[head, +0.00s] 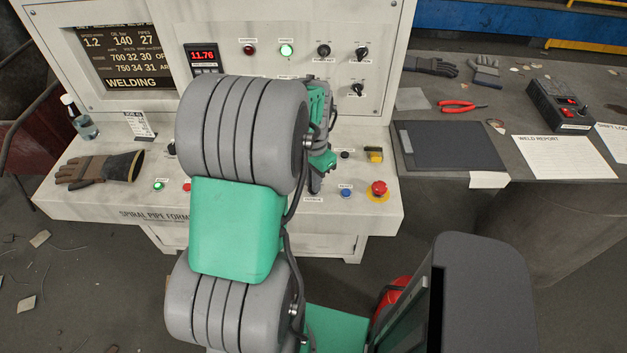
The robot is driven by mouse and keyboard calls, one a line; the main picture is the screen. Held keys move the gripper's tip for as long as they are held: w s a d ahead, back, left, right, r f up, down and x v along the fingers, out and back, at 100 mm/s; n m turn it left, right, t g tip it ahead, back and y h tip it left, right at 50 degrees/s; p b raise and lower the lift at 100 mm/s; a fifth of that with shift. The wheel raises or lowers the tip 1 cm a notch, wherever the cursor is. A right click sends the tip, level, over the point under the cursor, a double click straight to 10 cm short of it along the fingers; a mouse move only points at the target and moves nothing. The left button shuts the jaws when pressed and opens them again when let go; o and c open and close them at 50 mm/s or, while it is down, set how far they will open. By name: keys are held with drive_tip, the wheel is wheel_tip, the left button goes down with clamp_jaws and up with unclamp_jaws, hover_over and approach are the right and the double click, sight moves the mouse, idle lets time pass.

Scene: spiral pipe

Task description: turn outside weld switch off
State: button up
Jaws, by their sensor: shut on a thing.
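The welding console (90,203) stands in front of me, with a sloped control desk and an upright panel. My gripper (315,183) is partly hidden behind my arm and points down at the desk, right of its middle. Its jaws are shut on a small control just above a label (313,199) too small to read for sure. That control, by its place the outside weld switch, is hidden by the jaws, so its position cannot be seen. The screen (125,55) reads WELDING. A red number display (203,56) shows 11.76.
A red emergency button (378,188), a blue button (346,193) and a yellow switch (374,154) sit right of my gripper. A glove (98,169) lies on the desk's left. The side table holds a dark tablet (450,146), red pliers (462,106) and a control box (561,104).

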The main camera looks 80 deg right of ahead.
drive_tip(key=shift+n, duration=0.4)
clamp_jaws()
drive_tip(key=n, duration=0.3)
drive_tip(key=shift+n+b, duration=0.3)
drive_tip(key=shift+n, duration=0.1)
drive_tip(key=n, duration=0.9)
drive_tip(key=shift+b, duration=0.35)
drive_tip(key=n, duration=0.4)
drive_tip(key=shift+n, duration=0.3)
drive_tip(key=o, duration=0.6)
unclamp_jaws()
drive_tip(key=shift+o, duration=0.2)
